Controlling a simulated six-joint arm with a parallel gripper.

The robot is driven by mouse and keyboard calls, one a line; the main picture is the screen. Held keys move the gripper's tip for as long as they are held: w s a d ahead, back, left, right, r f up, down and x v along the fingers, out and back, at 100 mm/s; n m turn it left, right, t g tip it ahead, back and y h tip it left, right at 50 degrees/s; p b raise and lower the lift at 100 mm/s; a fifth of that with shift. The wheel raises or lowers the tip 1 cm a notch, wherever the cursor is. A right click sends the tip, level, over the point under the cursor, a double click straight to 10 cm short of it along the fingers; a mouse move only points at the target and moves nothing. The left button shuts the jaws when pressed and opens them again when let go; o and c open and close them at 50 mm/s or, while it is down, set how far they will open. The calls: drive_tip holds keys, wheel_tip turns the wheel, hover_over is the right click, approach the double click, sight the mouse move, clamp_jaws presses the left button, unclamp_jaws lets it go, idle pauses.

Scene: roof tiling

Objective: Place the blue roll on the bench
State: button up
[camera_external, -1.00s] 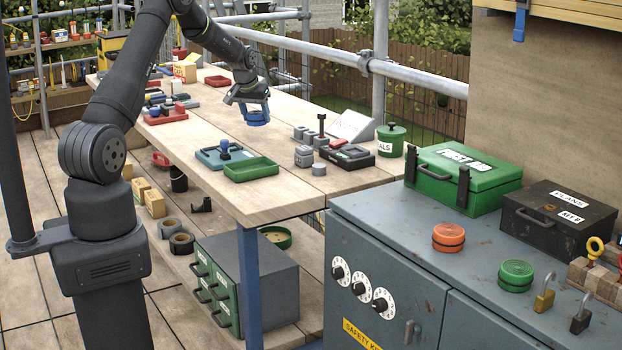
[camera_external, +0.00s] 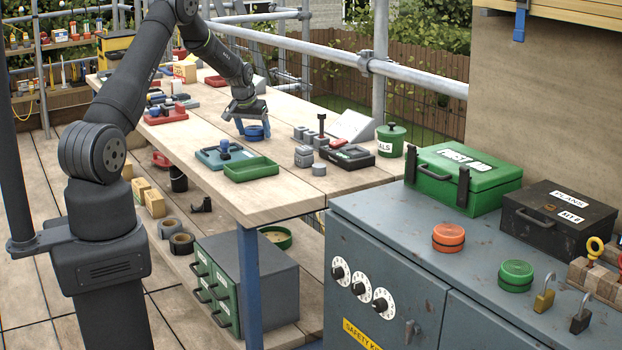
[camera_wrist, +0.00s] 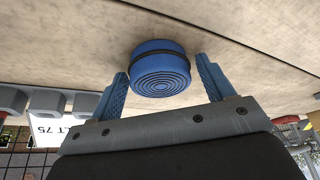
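The blue roll (camera_external: 257,132) rests on the wooden bench (camera_external: 210,185), in the clear stretch behind the green tray. In the wrist view the roll (camera_wrist: 160,70) shows its ringed end face and a dark band around its side. My gripper (camera_external: 252,125) is low over the bench at the roll. In the wrist view its two blue fingers (camera_wrist: 161,68) stand on either side of the roll, with a small gap showing on each side. The gripper looks open and empty.
A green tray (camera_external: 251,169) and a blue tray (camera_external: 211,158) lie in front of the roll. Grey blocks (camera_external: 304,155), a white sign (camera_external: 350,125) and a green tin (camera_external: 390,140) stand to its right. A red tray (camera_external: 217,81) lies further back.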

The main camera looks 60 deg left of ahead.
drive_tip(key=shift+r, duration=0.1)
drive_tip(key=v, duration=1.2)
drive_tip(key=shift+r, duration=0.1)
drive_tip(key=x, duration=1.1)
drive_tip(key=shift+w+a+f, duration=0.15)
drive_tip(key=shift+w+f, duration=0.05)
drive_tip(key=shift+r, duration=0.65)
